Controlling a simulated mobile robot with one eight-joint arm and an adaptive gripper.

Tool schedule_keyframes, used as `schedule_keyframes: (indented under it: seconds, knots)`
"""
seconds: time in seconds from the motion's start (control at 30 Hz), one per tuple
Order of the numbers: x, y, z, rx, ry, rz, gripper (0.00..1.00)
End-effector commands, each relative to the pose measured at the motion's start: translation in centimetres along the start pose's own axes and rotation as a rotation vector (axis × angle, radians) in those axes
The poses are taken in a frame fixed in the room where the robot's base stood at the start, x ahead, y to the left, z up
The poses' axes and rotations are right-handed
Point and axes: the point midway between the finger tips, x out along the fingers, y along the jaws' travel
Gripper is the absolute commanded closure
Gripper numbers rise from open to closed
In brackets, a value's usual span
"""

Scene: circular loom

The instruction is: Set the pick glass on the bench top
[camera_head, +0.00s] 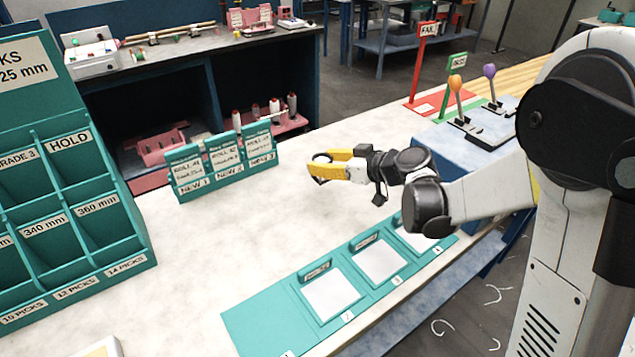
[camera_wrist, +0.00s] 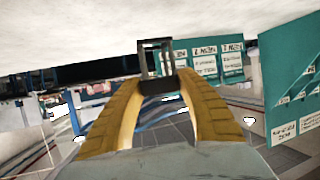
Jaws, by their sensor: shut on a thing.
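The pick glass (camera_wrist: 157,58) is a small dark open frame at the tips of my yellow fingers in the wrist view. In the head view it is small and partly hidden by the fingers. My gripper (camera_head: 322,167) is shut on it, reaching in from the right over the middle of the pale bench top (camera_head: 245,225). It also shows in the wrist view (camera_wrist: 160,88). The gripper is low and roughly level. I cannot tell whether the pick glass touches the bench top.
A teal card rack (camera_head: 222,162) stands behind and left of my gripper. A teal pigeonhole cabinet (camera_head: 75,215) fills the left. A teal strip with white pads (camera_head: 262,325) lies along the front edge. A blue box with levers (camera_head: 470,135) stands right. Bench between is clear.

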Motion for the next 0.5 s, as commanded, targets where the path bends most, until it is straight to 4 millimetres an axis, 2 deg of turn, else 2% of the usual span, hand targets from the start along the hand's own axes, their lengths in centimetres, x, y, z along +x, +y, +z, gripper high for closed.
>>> schedule_keyframes:
  seconds: [0.03, 0.1, 0.27, 0.5]
  knots:
    - [1.0, -0.2, 0.4, 0.000, -0.001, -0.002, 0.87]
    - [1.8, -0.2, 0.4, -0.001, 0.000, -0.001, 0.87]
    - [2.5, -0.2, 0.9, 0.000, 0.000, 0.001, 0.87]
    - [3.8, -0.2, 4.1, 0.001, 0.000, 0.001, 0.87]
